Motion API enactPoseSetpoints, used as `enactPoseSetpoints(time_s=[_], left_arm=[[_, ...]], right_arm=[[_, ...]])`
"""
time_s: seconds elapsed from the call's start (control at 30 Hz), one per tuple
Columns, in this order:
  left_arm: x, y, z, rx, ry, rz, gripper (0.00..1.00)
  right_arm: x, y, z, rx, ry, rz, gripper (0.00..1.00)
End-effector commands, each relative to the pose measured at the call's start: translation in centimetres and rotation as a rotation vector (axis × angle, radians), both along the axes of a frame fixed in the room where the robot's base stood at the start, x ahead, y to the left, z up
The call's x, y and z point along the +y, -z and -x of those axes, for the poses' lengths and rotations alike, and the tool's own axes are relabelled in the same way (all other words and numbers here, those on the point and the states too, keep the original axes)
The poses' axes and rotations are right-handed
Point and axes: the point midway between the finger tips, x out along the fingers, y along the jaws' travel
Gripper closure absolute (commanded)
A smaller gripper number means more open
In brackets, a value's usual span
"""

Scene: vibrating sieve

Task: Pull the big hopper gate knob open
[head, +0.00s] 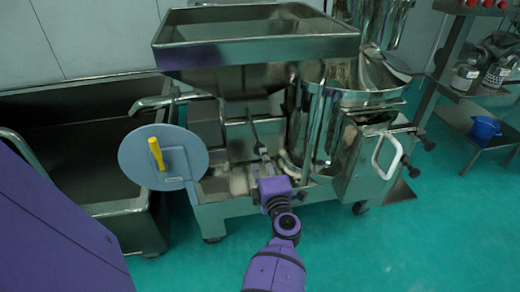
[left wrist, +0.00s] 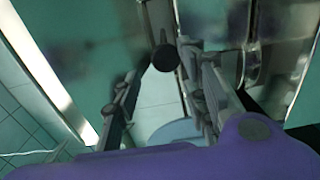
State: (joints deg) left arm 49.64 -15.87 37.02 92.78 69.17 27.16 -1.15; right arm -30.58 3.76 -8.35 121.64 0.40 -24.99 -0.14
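The big hopper (head: 255,52) is a steel, open-topped bin at the upper middle of the head view. The gate knob (left wrist: 165,57) is a dark round knob on a rod in the left wrist view. My left gripper (left wrist: 166,54) is open, with the knob between or just beyond its fingertips and gaps showing on both sides. In the head view my left gripper (head: 261,152) is in front of the machine, below the hopper; the knob is hard to make out there. My right gripper is not in view.
A round grey lid with a yellow handle (head: 157,153) stands left of the gripper. The sieve drum (head: 350,95) and a white handle (head: 388,157) are to the right. A steel bin (head: 70,110) is at the left; a blue bucket (head: 484,128) sits on a far-right shelf.

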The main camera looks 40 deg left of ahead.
Motion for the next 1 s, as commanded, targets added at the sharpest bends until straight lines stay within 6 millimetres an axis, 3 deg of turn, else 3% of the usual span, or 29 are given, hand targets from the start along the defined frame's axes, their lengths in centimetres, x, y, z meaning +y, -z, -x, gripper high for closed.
enactPoseSetpoints(time_s=[0.2, 0.4, 0.8, 1.0], left_arm=[[3.4, 0.1, -2.9, 0.000, 0.001, -0.003, 0.60], [5.3, 0.2, -4.5, 0.002, 0.001, -0.002, 0.60], [5.8, 0.0, -4.9, 0.002, 0.002, -0.001, 0.60], [5.8, 0.0, -4.9, 0.002, 0.001, -0.003, 0.87]], right_arm=[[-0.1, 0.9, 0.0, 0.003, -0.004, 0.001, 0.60], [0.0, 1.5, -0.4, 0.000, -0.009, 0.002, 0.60], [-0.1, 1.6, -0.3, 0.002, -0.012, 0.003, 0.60], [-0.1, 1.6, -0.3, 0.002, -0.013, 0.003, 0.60]])
